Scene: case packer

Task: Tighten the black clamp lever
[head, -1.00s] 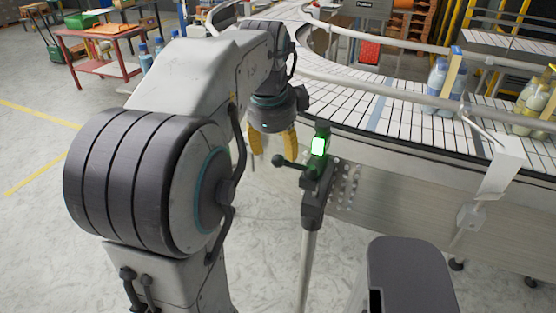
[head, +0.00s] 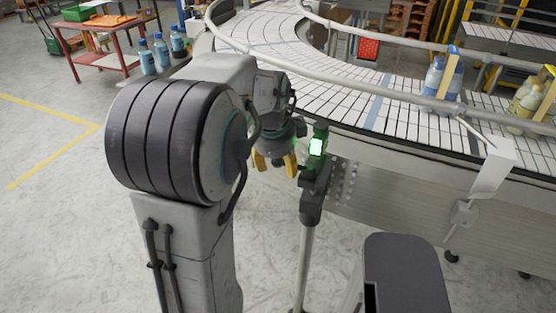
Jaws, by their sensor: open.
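My gripper (head: 275,165) points down beside the head of a metal stand (head: 304,260), its two yellow fingers apart. A dark clamp head (head: 312,192) sits on top of the stand and carries a device with a bright green lit face (head: 316,147). The black clamp lever is mostly hidden by my gripper, at about the height of the fingers. I cannot tell whether the fingers touch it.
A curved white slatted conveyor (head: 290,75) with a guide rail runs behind the stand. Blue bottles (head: 437,78) and yellow bottles (head: 528,100) stand on it at the right. A red table (head: 105,38) is at the back left. The left floor is clear.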

